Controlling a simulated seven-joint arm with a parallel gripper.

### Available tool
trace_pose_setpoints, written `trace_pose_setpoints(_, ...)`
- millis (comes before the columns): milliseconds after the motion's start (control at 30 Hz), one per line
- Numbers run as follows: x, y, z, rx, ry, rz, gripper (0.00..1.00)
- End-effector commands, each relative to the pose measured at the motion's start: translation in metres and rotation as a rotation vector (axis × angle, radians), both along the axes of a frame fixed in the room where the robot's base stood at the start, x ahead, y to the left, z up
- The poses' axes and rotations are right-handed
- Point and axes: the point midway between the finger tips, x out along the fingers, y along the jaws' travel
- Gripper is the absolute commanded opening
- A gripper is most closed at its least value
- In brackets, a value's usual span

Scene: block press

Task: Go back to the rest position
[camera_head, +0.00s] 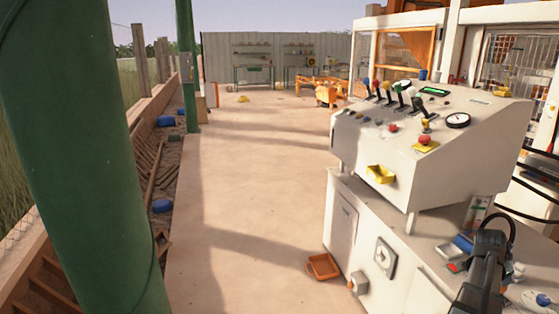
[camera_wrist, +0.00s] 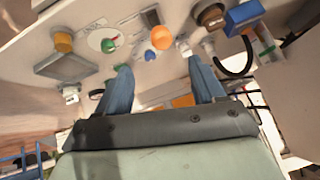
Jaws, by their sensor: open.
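My gripper (camera_wrist: 157,66) shows in the wrist view with its two blue-grey fingers spread apart and nothing between them. It is over a pale surface with small items, and the fingertips point towards an orange round piece (camera_wrist: 162,38). I cannot tell whether they touch anything. In the head view a dark part of my arm (camera_head: 483,272) with a looped cable is at the lower right, in front of the white cabinet. The fingers cannot be made out there. The white console (camera_head: 480,125) carries levers (camera_head: 392,92), a round gauge (camera_head: 458,121) and a red button (camera_head: 425,139).
The white cabinet (camera_head: 343,215) bears the console and small items, including a blue-grey tray (camera_head: 458,246). An orange tray (camera_head: 323,266) lies on the floor beside it. A thick green post (camera_head: 75,130) stands at left. The concrete floor (camera_head: 250,180) between is mostly clear.

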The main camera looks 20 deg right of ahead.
Motion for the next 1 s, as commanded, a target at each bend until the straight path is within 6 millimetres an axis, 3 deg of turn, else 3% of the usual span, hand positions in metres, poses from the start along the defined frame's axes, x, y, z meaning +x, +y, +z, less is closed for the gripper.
trace_pose_setpoints(233, -0.001, 0.009, -0.006, 0.019, 0.175, 0.228, 0.69)
trace_pose_setpoints(433, -0.006, 0.036, -0.018, 0.066, 0.274, 0.429, 0.69)
trace_pose_setpoints(767, -0.009, 0.093, -0.105, 0.217, 0.358, 0.642, 0.69)
trace_pose_setpoints(1000, 0.004, 0.16, -0.178, 0.34, 0.402, 0.787, 0.69)
